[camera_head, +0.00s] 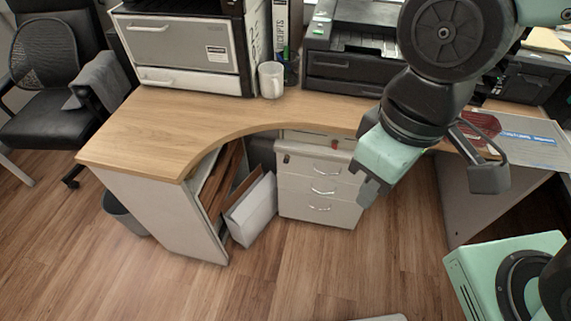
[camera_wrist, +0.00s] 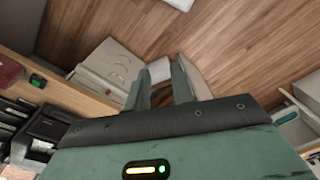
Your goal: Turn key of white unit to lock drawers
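The white drawer unit (camera_head: 318,190) stands under the desk, with three drawer fronts and curved handles facing me. A small dark reddish spot (camera_head: 286,158) shows near the upper left of its front; it may be the key, but it is too small to tell. My gripper (camera_head: 369,188) is in the air in front of and to the right of the unit, overlapping its right edge in the head view. In the wrist view, my gripper (camera_wrist: 161,82) has its two fingers apart with nothing between them. The unit (camera_wrist: 108,62) shows beyond the fingers, upper left.
The wooden desk (camera_head: 150,125) overhangs the unit. A white binder (camera_head: 250,208) leans left of the unit, beside an open shelf end. A grey bin (camera_head: 122,212) and black chair (camera_head: 50,95) are farther left. The floor (camera_head: 300,265) in front is clear.

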